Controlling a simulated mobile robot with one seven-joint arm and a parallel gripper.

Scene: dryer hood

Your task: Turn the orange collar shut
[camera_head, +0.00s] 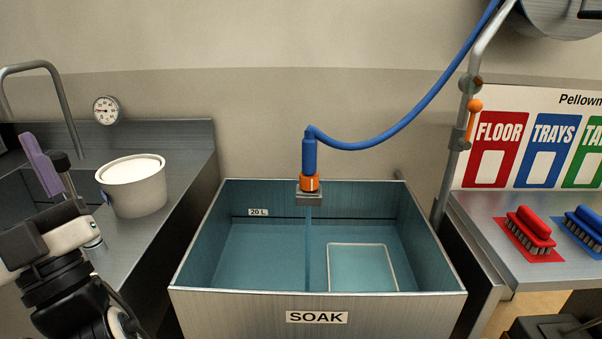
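The orange collar (309,184) sits at the lower end of a blue nozzle (309,156), just above a grey bracket at the back rim of the soak tank (317,308). A thin stream of water (308,240) runs straight down from it into the tank. I cannot make out from this view how far the collar is turned. My arm shows at the lower left, well apart from the collar. Its fingertips are not clearly visible, so I cannot tell whether my gripper is open or holds anything. A purple paddle-like piece (38,165) shows just above the arm.
A blue hose (385,141) arcs from the nozzle to the upper right. A pipe with an orange lever (475,105) stands right of the tank. A white tub (133,190) is on the left counter. Red (530,228) and blue brushes (585,228) lie on the right counter.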

